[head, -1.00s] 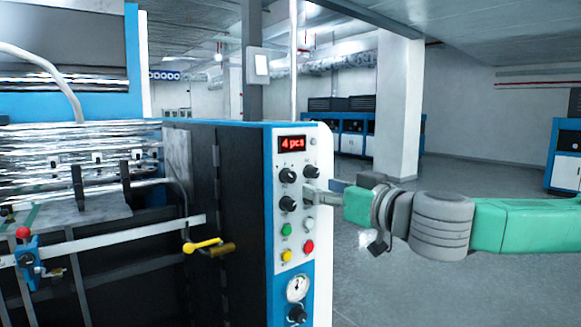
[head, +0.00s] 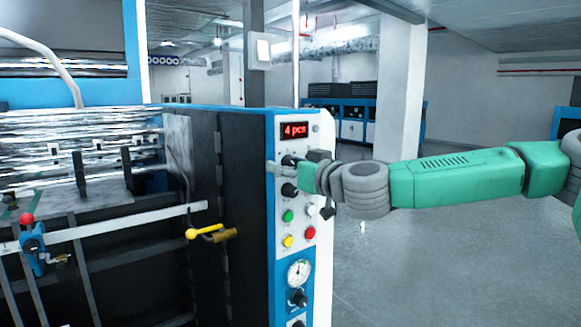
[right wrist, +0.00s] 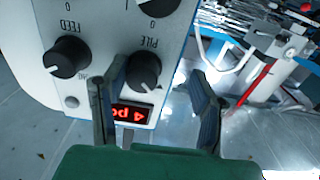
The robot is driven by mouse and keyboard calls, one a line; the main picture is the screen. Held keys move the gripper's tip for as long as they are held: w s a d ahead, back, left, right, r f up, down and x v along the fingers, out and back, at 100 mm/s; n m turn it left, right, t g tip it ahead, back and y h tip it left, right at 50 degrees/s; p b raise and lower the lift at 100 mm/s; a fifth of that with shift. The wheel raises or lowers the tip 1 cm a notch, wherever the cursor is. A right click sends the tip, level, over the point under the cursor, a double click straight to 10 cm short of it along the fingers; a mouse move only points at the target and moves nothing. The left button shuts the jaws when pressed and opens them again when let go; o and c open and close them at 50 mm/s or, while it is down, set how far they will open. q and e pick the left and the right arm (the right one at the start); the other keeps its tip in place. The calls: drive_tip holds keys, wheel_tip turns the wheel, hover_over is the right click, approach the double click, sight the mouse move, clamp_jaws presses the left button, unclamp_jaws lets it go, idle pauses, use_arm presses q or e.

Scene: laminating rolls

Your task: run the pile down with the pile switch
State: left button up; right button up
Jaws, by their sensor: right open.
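The pile switch is a black round knob (right wrist: 143,70) on the white panel, with the label PILE beside it in the right wrist view, where the panel appears upside down. In the head view it is the upper left knob (head: 289,160), partly behind my gripper. My right gripper (head: 274,168) is in front of the panel at that knob's height. My left gripper is in neither view.
A FEED knob (right wrist: 67,57) is beside the pile knob, outside the fingers. Below are another black knob (head: 289,190), green (head: 288,215) and red (head: 310,233) buttons and a gauge (head: 299,272). A yellow handle (head: 204,231) sticks out at left.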

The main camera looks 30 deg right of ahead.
drive_tip(key=shift+s+d, duration=0.1)
drive_tip(key=c, duration=0.4)
drive_tip(key=shift+d+f, duration=0.2)
drive_tip(key=shift+d, duration=0.35)
drive_tip(key=shift+d+f, duration=0.2)
drive_tip(key=shift+d, duration=0.35)
clamp_jaws()
use_arm(q)
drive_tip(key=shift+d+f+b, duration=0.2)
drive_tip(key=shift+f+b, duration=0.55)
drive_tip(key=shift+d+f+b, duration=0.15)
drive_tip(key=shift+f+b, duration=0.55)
drive_tip(key=shift+b, duration=0.05)
use_arm(e)
drive_tip(key=shift+s+a+m, duration=0.1)
drive_tip(key=shift+a+m, duration=0.05)
drive_tip(key=shift+m, duration=1.3)
drive_tip(key=shift+w+a+m, duration=0.1)
drive_tip(key=shift+a+m, duration=0.1)
drive_tip(key=shift+m, duration=1.3)
drive_tip(key=shift+s+a+m, duration=0.1)
drive_tip(key=shift+a+m, duration=0.05)
drive_tip(key=shift+m, duration=1.3)
